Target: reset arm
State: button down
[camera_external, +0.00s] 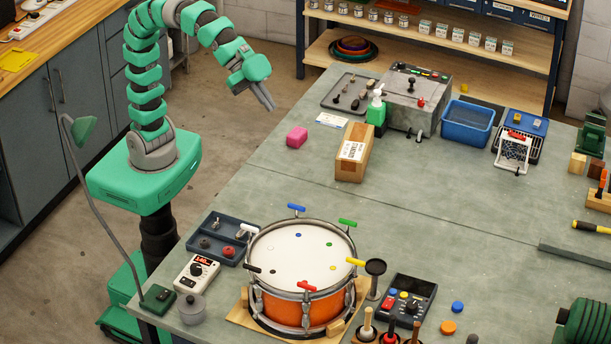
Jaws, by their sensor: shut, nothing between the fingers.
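My gripper (268,99) is at the end of my green segmented arm, in the upper middle of the external view. It is shut and empty, and its fingers point down and to the right. It hangs in the air, beyond the bench's left edge as seen in the picture, above and to the left of a pink block (297,137). It touches nothing that I can see.
The grey bench (440,215) carries an orange drum (300,275) with coloured keys around its rim. A cardboard box (354,152), green bottle (376,110), metal machine (415,98) and blue bin (467,123) stand farther back. The bench's middle right is clear.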

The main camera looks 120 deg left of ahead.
jog(key=s+a+r+n+t+y, duration=0.1)
jog(key=s+a+r+n+t, duration=0.2)
jog(key=a+r, duration=0.5)
jog(key=s+a+r+n+t+y, duration=0.1)
jog(key=s+a+r+n+t, duration=0.2)
jog(key=s+a+r, duration=0.3)
jog(key=a+r+n, duration=0.1)
jog(key=a+r, duration=0.2)
jog(key=shift+r+y, duration=0.15)
jog(key=shift+y, duration=0.15)
jog(key=shift+w, duration=0.1)
dwell(1.5)
